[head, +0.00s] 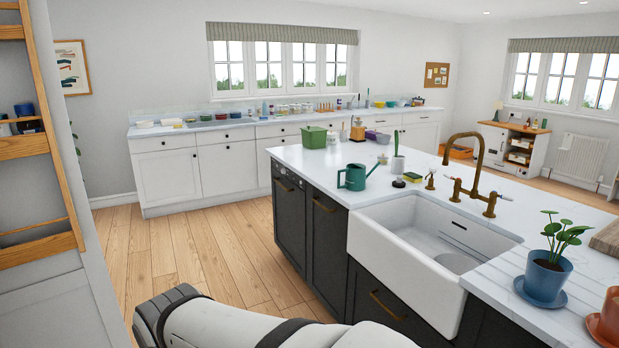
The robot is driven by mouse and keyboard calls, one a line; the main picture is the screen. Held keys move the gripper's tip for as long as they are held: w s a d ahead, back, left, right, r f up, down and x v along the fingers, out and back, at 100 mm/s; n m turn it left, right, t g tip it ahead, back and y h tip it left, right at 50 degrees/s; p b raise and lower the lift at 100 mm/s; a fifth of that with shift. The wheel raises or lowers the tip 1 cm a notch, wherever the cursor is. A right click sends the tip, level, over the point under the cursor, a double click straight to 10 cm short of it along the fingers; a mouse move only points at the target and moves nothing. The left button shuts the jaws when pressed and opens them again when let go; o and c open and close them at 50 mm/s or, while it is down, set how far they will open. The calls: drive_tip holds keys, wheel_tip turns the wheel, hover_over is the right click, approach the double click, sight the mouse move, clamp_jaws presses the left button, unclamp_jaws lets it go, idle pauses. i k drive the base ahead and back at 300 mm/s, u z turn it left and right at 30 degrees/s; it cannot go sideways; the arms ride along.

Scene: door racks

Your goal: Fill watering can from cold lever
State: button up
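A teal watering can (353,177) stands upright on the white island worktop, left of the sink. Its spout points right and its handle is on the left. A brass tap (477,160) with an arched spout stands behind the white sink (411,262), its outlet over the sink side. No water is seen running. Part of my white arm crosses the bottom of the head view; my gripper is out of view.
A blue-potted plant (547,270) is right of the sink. Dark cabinets (325,225) front the island. Wooden floor (190,250) is clear on the left. A wooden rack (62,150) stands far left.

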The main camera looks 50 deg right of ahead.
sight(493, 195)
drive_tip(key=i, duration=1.05)
drive_tip(key=z, duration=3.3)
drive_tip(key=i, duration=1.7)
